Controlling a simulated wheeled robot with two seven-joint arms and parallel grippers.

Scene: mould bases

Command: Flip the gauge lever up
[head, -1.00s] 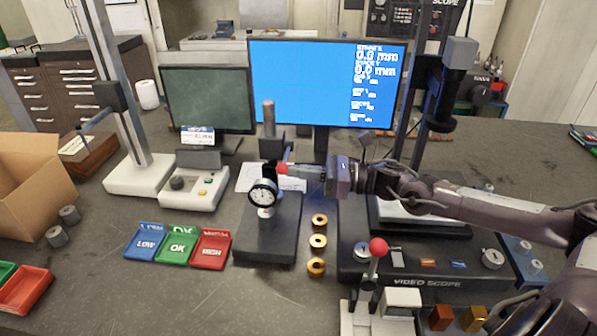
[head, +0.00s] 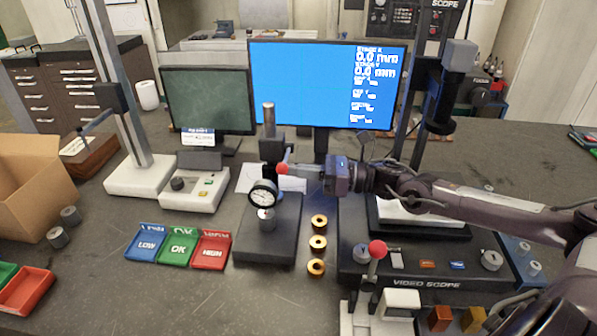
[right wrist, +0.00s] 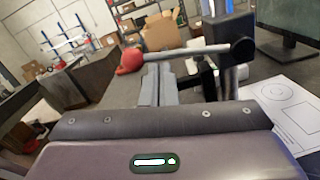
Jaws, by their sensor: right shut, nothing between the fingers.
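The dial gauge (head: 263,195) stands on a dark stand (head: 268,235) in the middle of the bench in the head view. Its lever ends in a red ball knob (head: 282,168), beside the stand's post. In the right wrist view the red knob (right wrist: 130,62) is at the left end of a grey rod (right wrist: 185,51) that runs nearly level to a dark pivot. My right gripper (head: 296,170) is shut and empty, close beside the knob. Its fingers (right wrist: 157,84) show just below the rod; I cannot tell if they touch. My left gripper is not in view.
Three brass rings (head: 318,242) lie right of the stand, and blue, green and red trays (head: 178,247) lie left. A video scope (head: 420,270) and a second red-knobbed lever (head: 377,249) stand at right. A monitor (head: 300,85) is behind.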

